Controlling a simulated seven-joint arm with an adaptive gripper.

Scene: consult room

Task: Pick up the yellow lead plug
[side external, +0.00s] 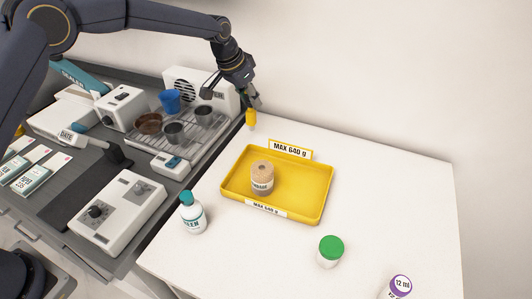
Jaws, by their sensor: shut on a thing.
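The yellow lead plug (251,117) hangs upright in my gripper (254,103). My gripper is shut on its upper end and holds it above the back left part of the white table, behind the yellow tray (300,203). The plug's lower tip looks pale and appears clear of the surface, though the exact height is hard to tell. The fingertips are small and dark in this view, and they partly hide the plug's top.
The tray holds a tan labelled jar (262,178). A teal-capped bottle (192,213), a green-lidded jar (330,251) and a purple-lidded container (400,286) stand on the table. A rack with cups (205,140) is at left. The table's right side is clear.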

